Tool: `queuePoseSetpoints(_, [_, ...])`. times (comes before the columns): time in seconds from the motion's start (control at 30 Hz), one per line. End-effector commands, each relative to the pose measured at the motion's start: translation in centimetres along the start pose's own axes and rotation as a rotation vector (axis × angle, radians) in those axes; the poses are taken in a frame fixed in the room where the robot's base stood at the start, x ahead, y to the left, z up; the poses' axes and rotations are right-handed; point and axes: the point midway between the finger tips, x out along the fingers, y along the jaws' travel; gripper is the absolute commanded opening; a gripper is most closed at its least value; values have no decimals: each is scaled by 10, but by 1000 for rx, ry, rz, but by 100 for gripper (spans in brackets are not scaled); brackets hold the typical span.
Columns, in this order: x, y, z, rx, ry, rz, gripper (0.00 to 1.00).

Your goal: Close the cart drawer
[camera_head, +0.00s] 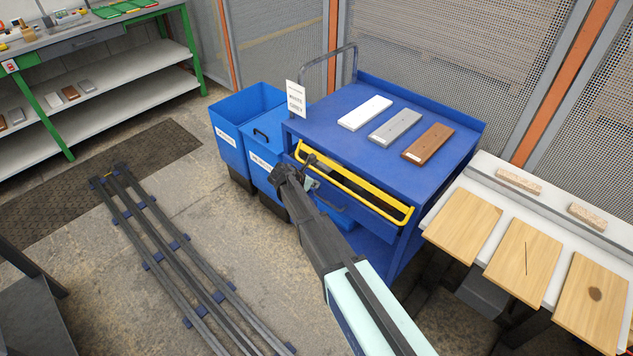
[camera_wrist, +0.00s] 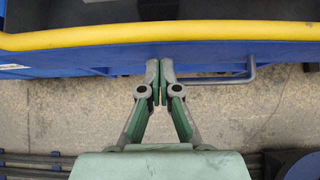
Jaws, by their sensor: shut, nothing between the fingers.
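The blue cart (camera_head: 340,108) has a top drawer with a yellow rim (camera_head: 378,205). The drawer stands partly open, with a dark gap showing inside the rim. My gripper (camera_head: 309,162) is at the left part of the drawer front, with its fingers shut and empty. In the wrist view, the yellow rim (camera_wrist: 160,36) runs across the top. My fingertips (camera_wrist: 159,70) are at the blue drawer front just below it; I cannot tell whether they touch. A grey handle (camera_wrist: 225,78) is to the right of the fingers and not gripped.
White, grey and brown boards (camera_head: 427,143) lie on the cart top. Blue bins (camera_head: 240,118) stand left of the cart. A bench with wooden boards (camera_head: 463,226) is close on the right. Floor rails (camera_head: 160,240) and open concrete floor lie at the left.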

Motion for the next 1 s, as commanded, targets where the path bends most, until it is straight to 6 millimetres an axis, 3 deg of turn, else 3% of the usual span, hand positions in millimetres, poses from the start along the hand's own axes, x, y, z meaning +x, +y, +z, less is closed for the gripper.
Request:
queuePoseSetpoints(0.1, [-16, -3, -14, -1, 0, 0, 0])
queuePoseSetpoints(0.4, [-77, -3, -14, 2, 0, 1, 0])
queuePoseSetpoints(0.6, [-103, -2, -13, 2, 0, -1, 0])
queuePoseSetpoints(0.73, [-110, -1, -16, 0, 0, 0, 0])
queuePoseSetpoints(0.83, [-107, 2, -30, -9, 1, 4, 0])
queuePoseSetpoints(1.0, [-84, 16, -86, -62, -19, 13, 0])
